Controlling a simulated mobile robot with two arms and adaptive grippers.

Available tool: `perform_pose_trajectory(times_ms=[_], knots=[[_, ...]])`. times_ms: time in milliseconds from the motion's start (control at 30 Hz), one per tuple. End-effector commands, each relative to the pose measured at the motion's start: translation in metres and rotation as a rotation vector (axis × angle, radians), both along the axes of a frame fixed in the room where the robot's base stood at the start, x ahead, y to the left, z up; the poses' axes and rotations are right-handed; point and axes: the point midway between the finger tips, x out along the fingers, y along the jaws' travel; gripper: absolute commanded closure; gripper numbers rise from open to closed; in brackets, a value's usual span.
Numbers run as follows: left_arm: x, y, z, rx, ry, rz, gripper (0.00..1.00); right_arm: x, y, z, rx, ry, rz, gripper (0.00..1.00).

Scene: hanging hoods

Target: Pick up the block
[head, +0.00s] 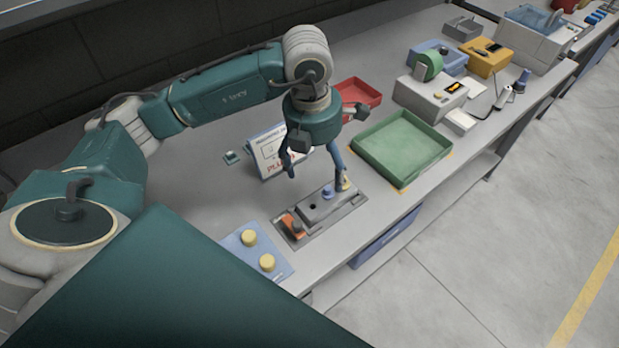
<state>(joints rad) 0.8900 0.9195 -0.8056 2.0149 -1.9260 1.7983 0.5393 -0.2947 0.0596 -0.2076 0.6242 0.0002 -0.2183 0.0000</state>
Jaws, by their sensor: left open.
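A grey block (325,206) with a dark round hole lies in a shallow grey fixture (351,206) on the bench. A small blue knob (327,192) stands on its top. A yellow piece (347,182) shows by its far end, partly hidden by a finger. An orange and dark part (292,226) lies at the near end of the fixture. My left gripper (316,178) points down with its fingers spread and nothing between them. It is over the far side of the block; whether the right finger touches the block I cannot tell. My right gripper is out of view.
A white sign (268,152) stands just behind the left gripper. A green tray (402,148) and a red bin (358,95) are to the right. A blue plate (243,262) with yellow knobs lies near left. The bench front edge is close to the fixture.

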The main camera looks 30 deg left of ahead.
Motion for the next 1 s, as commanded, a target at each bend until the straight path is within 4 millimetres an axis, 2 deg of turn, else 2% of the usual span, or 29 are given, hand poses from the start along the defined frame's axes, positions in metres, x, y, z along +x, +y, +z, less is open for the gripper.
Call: perform_pose_trajectory(times_ms=[300,467,567,700,833,1000], knots=[[0.004,-0.003,-0.042,-0.003,0.005,-0.001,0.16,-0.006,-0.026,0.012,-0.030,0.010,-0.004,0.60],[0.006,-0.004,-0.055,-0.002,0.004,-0.001,0.16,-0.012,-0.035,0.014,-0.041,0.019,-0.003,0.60],[0.008,-0.004,-0.063,-0.002,0.005,0.001,0.16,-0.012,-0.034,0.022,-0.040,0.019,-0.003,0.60],[0.011,-0.005,-0.083,-0.002,0.007,-0.001,0.16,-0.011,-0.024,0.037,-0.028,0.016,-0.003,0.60],[0.014,-0.005,-0.101,-0.002,0.004,0.000,0.16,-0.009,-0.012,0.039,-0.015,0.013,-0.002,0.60],[0.015,-0.005,-0.107,-0.003,0.001,-0.002,0.16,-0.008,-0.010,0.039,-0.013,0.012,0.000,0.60]])
